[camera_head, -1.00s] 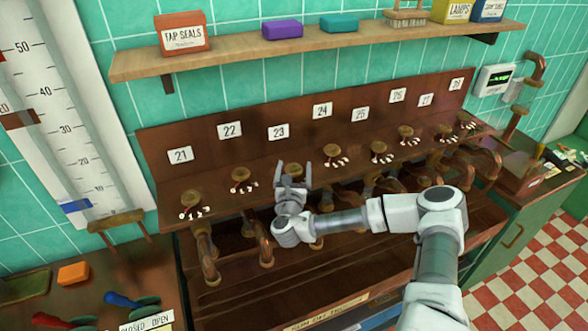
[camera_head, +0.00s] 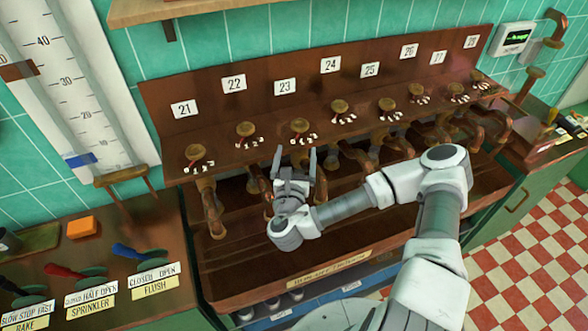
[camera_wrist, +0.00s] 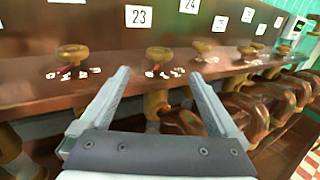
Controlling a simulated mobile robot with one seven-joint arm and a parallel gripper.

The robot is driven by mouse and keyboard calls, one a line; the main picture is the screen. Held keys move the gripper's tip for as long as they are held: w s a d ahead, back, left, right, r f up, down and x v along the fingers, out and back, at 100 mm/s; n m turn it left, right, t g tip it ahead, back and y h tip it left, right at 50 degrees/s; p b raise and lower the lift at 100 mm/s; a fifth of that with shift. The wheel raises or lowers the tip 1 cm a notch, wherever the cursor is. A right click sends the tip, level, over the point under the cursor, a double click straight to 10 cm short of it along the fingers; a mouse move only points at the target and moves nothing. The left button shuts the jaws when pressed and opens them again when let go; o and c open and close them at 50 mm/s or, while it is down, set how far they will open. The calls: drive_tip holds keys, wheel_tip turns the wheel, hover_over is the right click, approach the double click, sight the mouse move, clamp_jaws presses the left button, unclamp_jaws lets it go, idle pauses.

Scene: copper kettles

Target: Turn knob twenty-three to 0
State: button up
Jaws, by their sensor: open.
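Knob twenty-three (camera_head: 299,125) is a round brass knob on the brown sloping panel, below the white plate 23 (camera_head: 285,87). Small white digits lie in front of it, with a red pointer mark at the knob's front left; the exact digit is too small to read. In the wrist view, the knob (camera_wrist: 158,55) stands beyond the fingertips, roughly centred between them, below plate 23 (camera_wrist: 139,15). My gripper (camera_head: 295,154) is open and empty, just in front of and below this knob in the head view. Its two fingers (camera_wrist: 158,75) are wide apart in the wrist view.
Knob twenty-two (camera_head: 245,129) is to the left and knob twenty-four (camera_head: 339,106) to the right, with more knobs along the panel. Copper pipes (camera_head: 347,158) hang below the front edge. Labelled levers (camera_head: 126,251) stand on the left counter.

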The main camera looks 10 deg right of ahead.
drive_tip(key=shift+v, duration=2.4)
